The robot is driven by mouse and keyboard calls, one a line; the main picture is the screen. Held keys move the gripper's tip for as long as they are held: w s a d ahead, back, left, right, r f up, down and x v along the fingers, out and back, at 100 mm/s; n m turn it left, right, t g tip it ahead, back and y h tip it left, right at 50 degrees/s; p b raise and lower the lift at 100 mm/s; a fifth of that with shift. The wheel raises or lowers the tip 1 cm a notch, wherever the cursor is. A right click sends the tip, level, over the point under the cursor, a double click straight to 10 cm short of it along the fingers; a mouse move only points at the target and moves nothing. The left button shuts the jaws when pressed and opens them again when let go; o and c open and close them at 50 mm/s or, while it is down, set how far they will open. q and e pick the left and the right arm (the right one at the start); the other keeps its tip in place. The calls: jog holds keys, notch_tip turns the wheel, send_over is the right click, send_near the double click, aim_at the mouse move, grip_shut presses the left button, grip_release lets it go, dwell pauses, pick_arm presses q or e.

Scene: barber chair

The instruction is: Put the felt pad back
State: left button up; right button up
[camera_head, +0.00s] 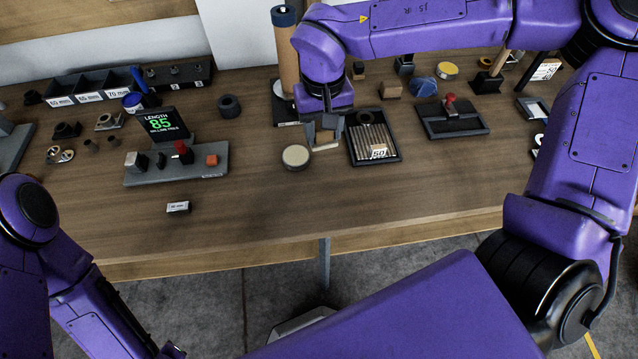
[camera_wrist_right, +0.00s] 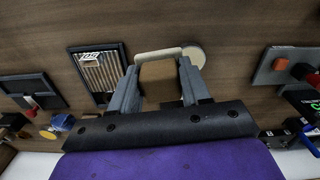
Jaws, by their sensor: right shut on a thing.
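My right gripper (camera_head: 323,135) is low over the middle of the bench, its fingers on either side of a brown block (camera_wrist_right: 160,82). A pale cream edge (camera_wrist_right: 158,53) shows at the block's far end; I take block and edge to be the felt pad. In the head view its pale edge (camera_head: 325,148) shows below the fingers, between a round cream-topped tin (camera_head: 296,156) and a black tray of rods (camera_head: 373,138). I cannot tell whether it touches the bench. My left arm shows at lower left, its gripper out of frame.
A grey console (camera_head: 178,165) with a display reading 85 stands to the left, and a small white label block (camera_head: 178,207) lies before it. A black tray with a red knob (camera_head: 451,115) is to the right. The bench front (camera_head: 270,215) is clear.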

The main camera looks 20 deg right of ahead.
jog(key=s+m+b, duration=0.6)
jog(key=s+b, duration=0.2)
jog(key=s, duration=0.9)
pick_arm(q)
notch_tip(320, 180, down, 9)
pick_arm(e)
jog(key=w+a+f+p, duration=0.2)
jog(key=w+p, duration=0.1)
jog(key=p, duration=0.1)
jog(key=w+a+f+p, duration=0.2)
jog(key=w+f+p, duration=0.1)
jog(key=w+p, duration=0.1)
jog(key=w+a+f+p, duration=0.3)
jog(key=w+p, duration=0.1)
jog(key=p, duration=0.1)
jog(key=shift+a, duration=0.1)
pick_arm(q)
notch_tip(320, 180, up, 13)
jog(key=shift+f, duration=0.15)
pick_arm(e)
jog(key=shift+w+a+f, duration=0.15)
jog(key=shift+w+f, duration=0.1)
jog(key=shift+f, duration=0.8)
jog(key=shift+w+a+f, duration=0.1)
jog(key=shift+w+f, duration=0.1)
jog(key=shift+f, duration=0.8)
pick_arm(q)
jog(key=shift+s, duration=0.15)
